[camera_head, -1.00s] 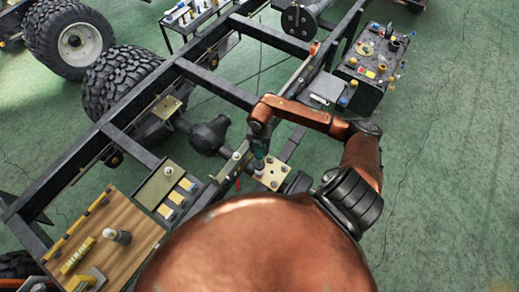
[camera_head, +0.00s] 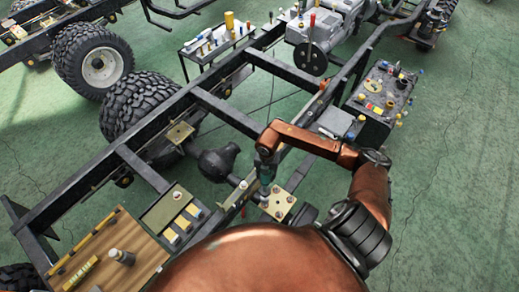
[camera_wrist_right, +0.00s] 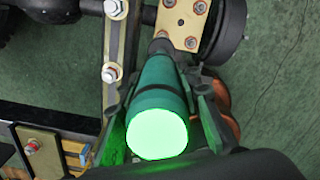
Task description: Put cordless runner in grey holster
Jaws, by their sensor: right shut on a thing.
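My right gripper (camera_head: 265,172) is shut on the green cordless runner (camera_wrist_right: 160,108), whose rounded end glows bright green in the right wrist view. Its narrow dark nose points at a brass plate with several bolts (camera_head: 277,204) on the chassis frame; the plate also shows in the right wrist view (camera_wrist_right: 184,20). I cannot tell whether the nose touches a bolt. A short grey cylinder (camera_head: 122,257) stands on a wooden board at the lower left; it may be the grey holster, but I cannot be sure. My left gripper is not in view.
The wooden board (camera_head: 140,241) lies beside a tray of yellow and grey parts (camera_head: 172,211). Dark chassis rails (camera_head: 228,112) cross the middle, with a tyre (camera_head: 148,100) at left. A cluttered dark box (camera_head: 383,100) stands at right. Green floor is open further right.

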